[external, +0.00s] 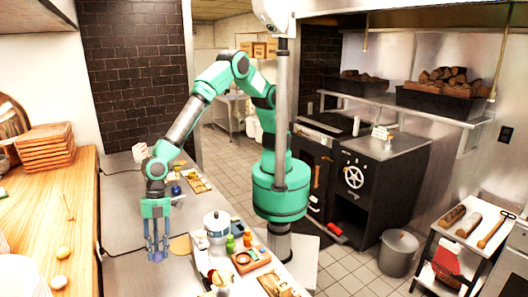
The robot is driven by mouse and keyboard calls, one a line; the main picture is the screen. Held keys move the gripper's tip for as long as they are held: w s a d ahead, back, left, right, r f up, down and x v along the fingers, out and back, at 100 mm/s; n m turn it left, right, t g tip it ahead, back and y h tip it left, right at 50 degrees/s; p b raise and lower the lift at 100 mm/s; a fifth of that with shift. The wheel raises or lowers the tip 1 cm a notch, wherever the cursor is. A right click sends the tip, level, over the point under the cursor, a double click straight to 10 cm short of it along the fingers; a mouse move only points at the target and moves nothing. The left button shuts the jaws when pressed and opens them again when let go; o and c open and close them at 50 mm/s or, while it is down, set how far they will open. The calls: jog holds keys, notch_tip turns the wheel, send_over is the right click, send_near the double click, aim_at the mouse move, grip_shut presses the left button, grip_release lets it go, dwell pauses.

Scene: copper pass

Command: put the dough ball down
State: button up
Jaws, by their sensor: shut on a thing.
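My gripper (158,257) points straight down over the steel counter, left of the pot. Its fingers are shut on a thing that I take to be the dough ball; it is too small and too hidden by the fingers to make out. A flat tan round piece (180,244) lies on the counter just right of the fingers. Two pale round lumps like dough, one nearer (59,282) and one farther (62,253), rest on the wooden counter (35,212) at the left. I cannot tell whether the fingertips touch the counter.
A lidded pot (217,225), a green bottle (230,244) and a wooden tray (250,260) crowd the counter to the right. A stack of orange-brown trays (46,146) stands on the wooden counter. The steel counter (122,215) left of my gripper looks mostly bare.

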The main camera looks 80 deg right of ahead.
aim_at(160, 257)
jog(key=shift+f, duration=0.7)
jog(key=shift+f+b, duration=0.35)
jog(key=shift+f, duration=1.55)
jog(key=shift+f, duration=0.1)
jog(key=o, duration=1.1)
jog(key=shift+d+r, duration=0.15)
jog(key=shift+r, duration=0.45)
jog(key=p+v, duration=0.1)
jog(key=v, duration=1)
jog(key=shift+p, duration=0.3)
